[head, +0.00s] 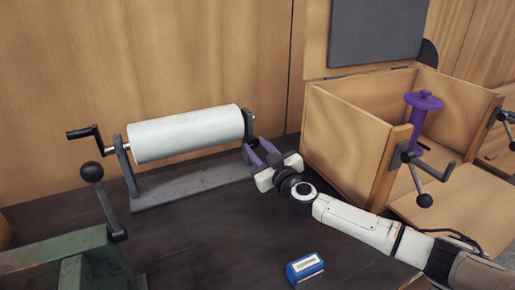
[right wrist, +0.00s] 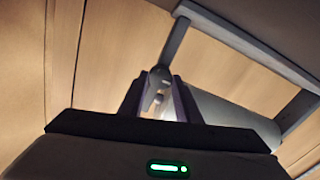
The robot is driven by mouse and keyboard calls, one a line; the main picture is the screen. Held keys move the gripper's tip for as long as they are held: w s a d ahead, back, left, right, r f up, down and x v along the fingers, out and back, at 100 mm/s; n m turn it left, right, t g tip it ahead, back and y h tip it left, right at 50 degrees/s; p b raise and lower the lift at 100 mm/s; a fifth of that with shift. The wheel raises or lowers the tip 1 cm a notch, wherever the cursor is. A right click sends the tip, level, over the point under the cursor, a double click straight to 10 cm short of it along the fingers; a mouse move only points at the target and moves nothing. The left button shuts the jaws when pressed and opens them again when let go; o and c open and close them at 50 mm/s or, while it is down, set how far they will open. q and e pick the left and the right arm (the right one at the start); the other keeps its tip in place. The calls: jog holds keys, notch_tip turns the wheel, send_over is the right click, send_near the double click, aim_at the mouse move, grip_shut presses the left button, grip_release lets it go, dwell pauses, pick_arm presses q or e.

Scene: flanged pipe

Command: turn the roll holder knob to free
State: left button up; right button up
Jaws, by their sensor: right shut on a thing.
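The roll holder stands on a grey base plate (head: 190,187) on the dark table, with a white roll (head: 185,134) on its shaft between two uprights. A black crank (head: 85,133) is on its left end. My right gripper (head: 258,148) is at the right upright, below the roll's right end. In the right wrist view its fingers (right wrist: 160,95) are on either side of a small grey knob (right wrist: 157,88), shut on it. The knob's exact turn is hard to tell, and in the head view the fingers largely hide it.
A wooden box (head: 345,140) with a purple-handled part (head: 423,105) and a black crank stands at right. A blue block (head: 305,268) lies at the table's front. A green machine (head: 70,265) with a ball-ended lever (head: 92,172) is at lower left.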

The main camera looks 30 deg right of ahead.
jog(key=shift+r+m+p, duration=0.1)
jog(key=shift+m+p, duration=0.65)
jog(key=shift+m, duration=0.15)
jog(key=shift+m+p, duration=0.3)
jog(key=shift+m, duration=0.9)
jog(key=m, duration=0.3)
jog(key=shift+m, duration=0.4)
jog(key=m, duration=0.3)
jog(key=shift+m, duration=0.3)
jog(key=m, duration=0.6)
jog(key=shift+f, duration=0.2)
jog(key=shift+m, duration=0.3)
jog(key=o, duration=1.1)
jog(key=shift+d, duration=0.1)
jog(key=shift+c, duration=0.2)
